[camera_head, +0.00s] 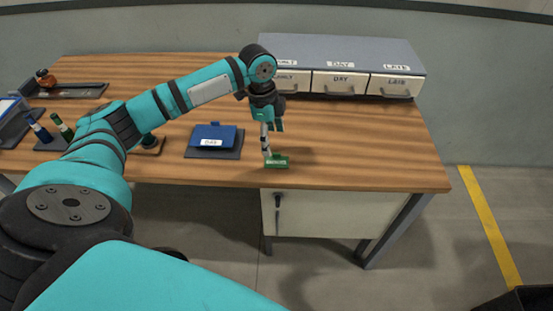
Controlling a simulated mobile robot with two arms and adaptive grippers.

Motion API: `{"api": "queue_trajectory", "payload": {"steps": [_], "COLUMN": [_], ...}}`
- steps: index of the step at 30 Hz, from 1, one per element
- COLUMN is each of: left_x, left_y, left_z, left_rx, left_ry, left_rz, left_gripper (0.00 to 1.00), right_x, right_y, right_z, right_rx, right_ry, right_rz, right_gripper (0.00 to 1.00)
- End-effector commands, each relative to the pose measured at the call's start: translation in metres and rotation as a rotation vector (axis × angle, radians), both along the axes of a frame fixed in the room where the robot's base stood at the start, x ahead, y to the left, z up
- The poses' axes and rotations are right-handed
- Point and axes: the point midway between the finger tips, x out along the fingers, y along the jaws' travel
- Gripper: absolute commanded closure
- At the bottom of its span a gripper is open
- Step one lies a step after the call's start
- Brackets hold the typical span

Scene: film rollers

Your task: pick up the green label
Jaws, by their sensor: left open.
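The green label (277,161) is a small green block with pale lettering near the front edge of the wooden table. My left gripper (267,152) reaches down over the table with its fingers right at the label, at its left part. The gripper is open. Whether the fingers touch the label cannot be told at this size. My right gripper is not in view.
A blue holder (213,137) with a white tag sits on a dark pad left of the label. A grey cabinet with labelled drawers (341,83) stands at the back right. Small bottles (62,128) and a tray (75,91) are at left. The table's right part is clear.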

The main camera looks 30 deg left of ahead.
Motion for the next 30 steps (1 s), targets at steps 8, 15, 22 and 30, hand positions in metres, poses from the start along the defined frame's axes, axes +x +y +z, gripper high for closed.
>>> {"api": "queue_trajectory", "payload": {"steps": [8, 15, 22, 30], "left_x": [0.001, 0.005, 0.006, 0.006], "left_y": [-0.003, -0.01, -0.011, -0.012], "left_z": [-0.028, -0.057, -0.079, -0.08], "left_rx": [0.0, 0.0, 0.001, 0.001], "left_ry": [0.0, 0.002, 0.0, 0.0], "left_rz": [0.001, 0.001, 0.001, 0.001], "left_gripper": [0.25, 0.25, 0.25, 0.33], "right_x": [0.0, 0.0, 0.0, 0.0], "right_y": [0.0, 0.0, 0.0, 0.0], "right_z": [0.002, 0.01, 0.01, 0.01], "right_rx": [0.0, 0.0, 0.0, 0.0], "right_ry": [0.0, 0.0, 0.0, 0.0], "right_rz": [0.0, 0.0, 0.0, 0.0], "right_gripper": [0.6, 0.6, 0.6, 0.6]}}
